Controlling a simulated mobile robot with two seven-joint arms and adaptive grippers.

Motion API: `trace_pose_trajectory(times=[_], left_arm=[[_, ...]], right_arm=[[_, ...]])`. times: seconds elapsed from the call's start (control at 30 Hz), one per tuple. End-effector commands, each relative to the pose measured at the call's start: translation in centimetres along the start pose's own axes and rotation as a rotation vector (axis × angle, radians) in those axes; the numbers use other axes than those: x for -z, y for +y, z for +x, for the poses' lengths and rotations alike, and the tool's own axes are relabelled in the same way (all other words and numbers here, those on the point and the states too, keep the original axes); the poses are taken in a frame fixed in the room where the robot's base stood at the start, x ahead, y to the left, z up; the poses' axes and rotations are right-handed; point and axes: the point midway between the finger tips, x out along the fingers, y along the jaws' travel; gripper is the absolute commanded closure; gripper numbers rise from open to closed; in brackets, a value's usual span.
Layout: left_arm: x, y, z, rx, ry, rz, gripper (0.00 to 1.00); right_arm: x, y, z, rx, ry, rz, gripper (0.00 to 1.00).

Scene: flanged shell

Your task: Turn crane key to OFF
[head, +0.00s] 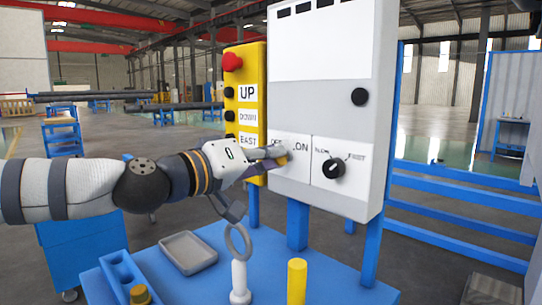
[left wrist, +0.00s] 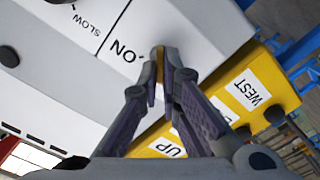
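The grey-white control box (head: 325,100) stands upright with an OFF/ON switch plate at its lower left. The brass-yellow crane key (head: 283,161) is at that plate, mostly hidden by my left gripper (head: 272,156), which comes in from the left. In the left wrist view the fingers of my left gripper (left wrist: 166,60) converge on the key (left wrist: 159,53) and appear shut on it, beside the ON label (left wrist: 126,50). The key's exact angle is hard to tell. The OFF label is partly covered in the head view. My right gripper is not in view.
A yellow pendant panel (head: 245,75) with a red button (head: 232,62) stands just left of the box. A black SLOW/FAST knob (head: 334,168) is to the right. Below, a blue table (head: 335,285) bears a grey tray (head: 188,253), a ring on a post (head: 239,243) and a yellow cylinder (head: 297,282).

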Motion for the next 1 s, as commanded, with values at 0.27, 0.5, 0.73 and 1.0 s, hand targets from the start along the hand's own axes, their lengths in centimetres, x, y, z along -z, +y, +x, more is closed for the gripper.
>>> trace_pose_trajectory(times=[0.27, 0.5, 0.73, 1.0], left_arm=[[-0.09, -0.09, 0.01, 0.0, -0.002, -0.073, 1.0], [-0.09, -0.09, 0.0, 0.0, -0.002, -0.083, 1.0], [-0.1, -0.09, 0.0, 0.0, -0.002, -0.082, 0.91], [-0.05, -0.08, 0.01, 0.0, -0.001, -0.082, 0.75]], right_arm=[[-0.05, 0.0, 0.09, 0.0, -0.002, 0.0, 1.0], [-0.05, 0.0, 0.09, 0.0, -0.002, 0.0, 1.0], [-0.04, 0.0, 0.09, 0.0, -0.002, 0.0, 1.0], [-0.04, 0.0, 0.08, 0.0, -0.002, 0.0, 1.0]])
